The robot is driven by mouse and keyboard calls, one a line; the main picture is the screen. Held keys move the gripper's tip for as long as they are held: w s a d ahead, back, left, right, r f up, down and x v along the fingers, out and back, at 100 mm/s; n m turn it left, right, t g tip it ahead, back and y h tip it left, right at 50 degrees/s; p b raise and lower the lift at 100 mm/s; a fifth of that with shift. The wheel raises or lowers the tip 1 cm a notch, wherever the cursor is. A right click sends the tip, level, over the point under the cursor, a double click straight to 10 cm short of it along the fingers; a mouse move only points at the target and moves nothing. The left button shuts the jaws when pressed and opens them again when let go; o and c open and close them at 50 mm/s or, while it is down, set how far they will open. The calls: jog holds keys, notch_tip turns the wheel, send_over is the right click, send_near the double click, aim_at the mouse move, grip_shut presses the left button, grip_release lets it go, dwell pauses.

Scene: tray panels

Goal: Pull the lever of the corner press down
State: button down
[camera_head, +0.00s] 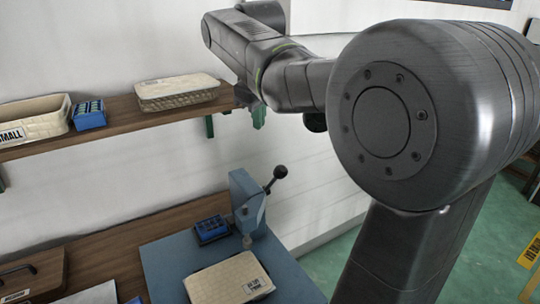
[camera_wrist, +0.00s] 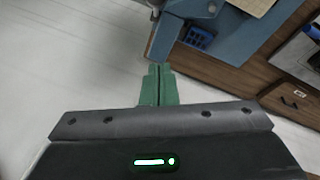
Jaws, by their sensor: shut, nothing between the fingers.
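The corner press (camera_head: 245,200) is a blue-grey upright body at the back corner of a blue bench top. Its lever (camera_head: 271,183) sticks up and to the right and ends in a black knob (camera_head: 280,171). My gripper (camera_head: 259,117) is above the press, near the shelf end, apart from the lever. In the wrist view its green fingers (camera_wrist: 158,84) are pressed together with nothing between them. The press (camera_wrist: 190,8) shows at the top there, cut by the frame edge. A small dark part at the top edge may be the lever; I cannot tell.
A wooden shelf (camera_head: 120,116) carries a lidded basket (camera_head: 178,92), a blue box (camera_head: 89,114) and an open basket (camera_head: 40,118). Another blue box (camera_head: 211,229) and a cream panel (camera_head: 229,279) lie by the press. Free room lies between gripper and press.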

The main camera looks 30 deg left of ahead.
jog(key=shift+f, duration=0.15)
notch_tip(320, 180, down, 11)
jog(key=w+d, duration=0.2)
jog(key=shift+w, duration=0.15)
dwell(0.3)
jog(key=shift+f+b, duration=0.1)
jog(key=shift+b, duration=0.35)
